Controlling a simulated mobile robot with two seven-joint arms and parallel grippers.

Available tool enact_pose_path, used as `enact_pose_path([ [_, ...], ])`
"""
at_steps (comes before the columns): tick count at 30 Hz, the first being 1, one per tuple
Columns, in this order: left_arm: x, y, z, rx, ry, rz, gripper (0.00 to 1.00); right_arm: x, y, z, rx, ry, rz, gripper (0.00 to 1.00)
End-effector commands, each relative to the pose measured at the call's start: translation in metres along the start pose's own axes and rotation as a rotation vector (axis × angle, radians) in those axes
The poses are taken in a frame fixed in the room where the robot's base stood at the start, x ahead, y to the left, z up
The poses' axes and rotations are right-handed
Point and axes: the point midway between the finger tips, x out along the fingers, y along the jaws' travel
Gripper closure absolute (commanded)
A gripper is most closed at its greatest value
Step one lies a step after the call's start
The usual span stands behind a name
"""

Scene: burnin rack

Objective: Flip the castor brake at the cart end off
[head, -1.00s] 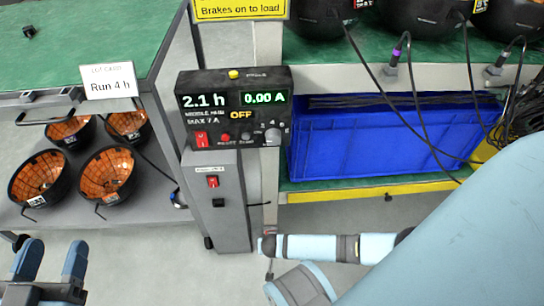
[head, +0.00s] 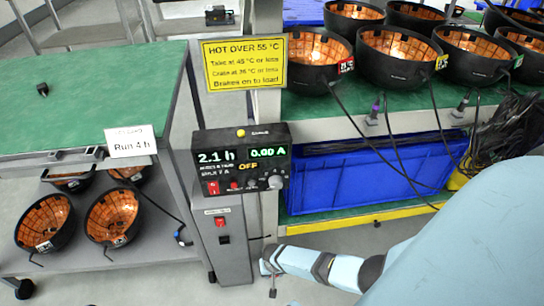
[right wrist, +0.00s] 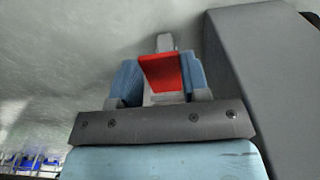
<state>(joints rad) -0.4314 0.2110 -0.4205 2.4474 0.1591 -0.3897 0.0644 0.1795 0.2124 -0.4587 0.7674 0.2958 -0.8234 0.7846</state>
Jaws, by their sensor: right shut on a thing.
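In the right wrist view, the red brake pedal (right wrist: 162,72) sits between the two blue fingers of my right gripper (right wrist: 161,80), which is shut on it. A grey tab shows just past the red part. The pedal's pivot and the castor wheel under it are hidden. My left gripper is not in view.
A grey block (right wrist: 265,70) stands close on the right in the right wrist view. In the head view, a control box (head: 240,162) tops a grey pedestal (head: 226,245). Black bowls (head: 395,55) with cables fill the rack shelf above a blue crate (head: 365,180).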

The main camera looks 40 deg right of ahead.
Motion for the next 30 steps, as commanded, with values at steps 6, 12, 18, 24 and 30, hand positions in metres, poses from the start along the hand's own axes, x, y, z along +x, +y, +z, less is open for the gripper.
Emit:
enact_pose_path([
  [6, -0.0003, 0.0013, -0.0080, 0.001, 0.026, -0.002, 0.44, -0.0072, -0.0015, -0.0045, 0.002, -0.111, -0.002, 1.00],
  [12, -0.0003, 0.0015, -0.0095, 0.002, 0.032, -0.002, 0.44, -0.0090, -0.0007, -0.0059, -0.001, -0.162, -0.001, 1.00],
  [18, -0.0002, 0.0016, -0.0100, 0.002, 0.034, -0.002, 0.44, -0.0096, -0.0004, -0.0067, 0.000, -0.176, 0.001, 1.00],
  [24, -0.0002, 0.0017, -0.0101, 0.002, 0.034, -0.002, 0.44, -0.0097, -0.0004, -0.0069, 0.000, -0.176, 0.000, 1.00],
  [30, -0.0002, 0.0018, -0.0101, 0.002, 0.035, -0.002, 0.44, -0.0097, -0.0003, -0.0069, 0.000, -0.175, 0.000, 0.32],
])
